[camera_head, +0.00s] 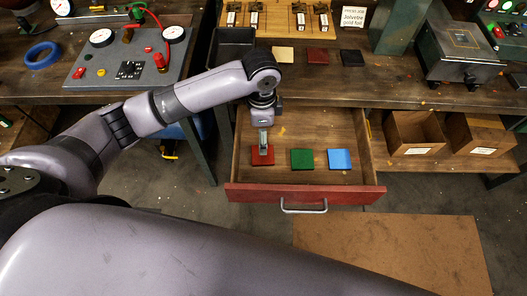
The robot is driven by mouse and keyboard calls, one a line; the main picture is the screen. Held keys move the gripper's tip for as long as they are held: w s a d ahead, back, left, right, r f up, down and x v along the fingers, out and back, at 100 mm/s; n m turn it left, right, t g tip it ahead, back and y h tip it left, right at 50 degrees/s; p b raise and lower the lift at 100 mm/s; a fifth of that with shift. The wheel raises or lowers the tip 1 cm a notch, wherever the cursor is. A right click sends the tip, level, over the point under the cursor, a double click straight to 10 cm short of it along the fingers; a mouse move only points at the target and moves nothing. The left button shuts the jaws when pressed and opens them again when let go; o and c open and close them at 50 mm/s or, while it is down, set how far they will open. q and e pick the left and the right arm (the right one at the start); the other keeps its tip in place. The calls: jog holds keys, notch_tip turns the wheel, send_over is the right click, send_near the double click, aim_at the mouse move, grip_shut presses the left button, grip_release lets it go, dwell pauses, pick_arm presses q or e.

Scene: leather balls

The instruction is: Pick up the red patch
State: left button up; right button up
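A red patch (254,160) lies at the left of the open drawer (364,160), on its wooden floor. A green patch (302,159) and a blue patch (340,159) lie to its right in the same drawer. My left gripper (264,151) points straight down over the red patch, and its fingertips overlap the patch in the picture. The fingers show as one narrow shape, so I cannot tell whether they are open, shut or touching the patch. Part of the patch is hidden behind them. My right gripper is out of view.
The drawer has a red front with a metal handle (304,209). On the bench above lie a beige patch (283,54), a dark red patch (317,55) and a black patch (348,57).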

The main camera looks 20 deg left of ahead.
pick_arm(q)
notch_tip(320, 180, down, 4)
notch_tip(320, 180, down, 3)
jog(key=shift+w+r, duration=0.1)
jog(key=shift+f, duration=0.25)
notch_tip(320, 180, down, 4)
jog(key=shift+w+f+p, duration=0.1)
jog(key=shift+f+p, duration=0.1)
jog(key=shift+p, duration=0.35)
jog(key=shift+f, duration=0.25)
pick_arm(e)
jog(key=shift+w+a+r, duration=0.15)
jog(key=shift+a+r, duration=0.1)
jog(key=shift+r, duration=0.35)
pick_arm(q)
jog(key=shift+c, duration=0.3)
jog(key=c, duration=1.2)
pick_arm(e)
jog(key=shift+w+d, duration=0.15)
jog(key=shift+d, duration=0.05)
pick_arm(q)
jog(key=shift+r, duration=0.1)
